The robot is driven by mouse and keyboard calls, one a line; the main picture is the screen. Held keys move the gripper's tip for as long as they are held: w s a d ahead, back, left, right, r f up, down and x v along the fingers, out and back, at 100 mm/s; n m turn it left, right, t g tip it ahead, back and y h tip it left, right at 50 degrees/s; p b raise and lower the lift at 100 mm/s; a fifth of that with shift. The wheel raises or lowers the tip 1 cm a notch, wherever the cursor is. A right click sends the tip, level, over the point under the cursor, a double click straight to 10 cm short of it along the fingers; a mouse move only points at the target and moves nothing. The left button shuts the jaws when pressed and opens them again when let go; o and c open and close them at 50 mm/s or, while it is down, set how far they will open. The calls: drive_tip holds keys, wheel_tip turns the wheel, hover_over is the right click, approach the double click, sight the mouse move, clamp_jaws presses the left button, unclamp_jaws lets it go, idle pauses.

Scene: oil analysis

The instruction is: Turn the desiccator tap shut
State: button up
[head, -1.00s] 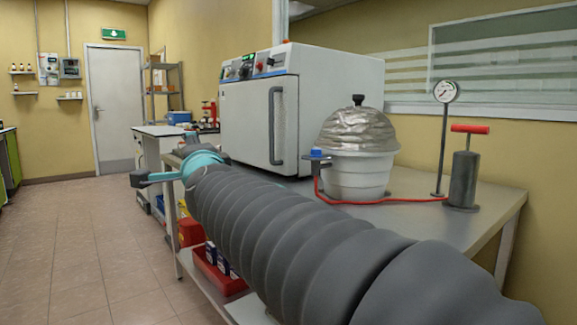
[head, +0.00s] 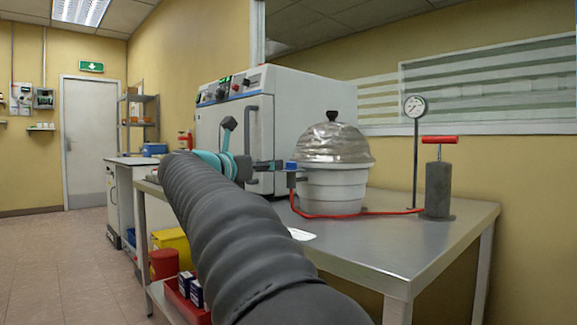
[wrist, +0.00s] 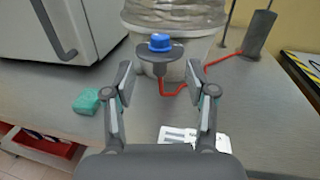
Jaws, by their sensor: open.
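The desiccator is a pale ribbed pot (head: 330,188) with a silvery wrapped dome (head: 332,143) and a dark knob on top. Its tap, with a blue cap (head: 291,165), sticks out from the left side of the pot. In the wrist view the blue cap (wrist: 160,42) sits on a dark grey crosspiece (wrist: 160,54), which lies across the picture. My gripper (wrist: 158,76) is open and empty, its two fingertips spread either side of the tap's stem and a little nearer the camera. In the head view my gripper (head: 268,166) is just left of the tap. Contact cannot be told.
A red hose (head: 375,213) runs from the tap to a grey pump (head: 438,190) with a red handle. A gauge (head: 415,107) stands on a post. A white oven (head: 285,120) is behind left. A green block (wrist: 87,101) and white card (wrist: 195,139) lie on the bench (head: 390,245).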

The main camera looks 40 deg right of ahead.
sight(288, 163)
drive_tip(key=x, duration=1.1)
drive_tip(key=shift+f, duration=0.1)
drive_tip(key=shift+a, duration=0.1)
clamp_jaws()
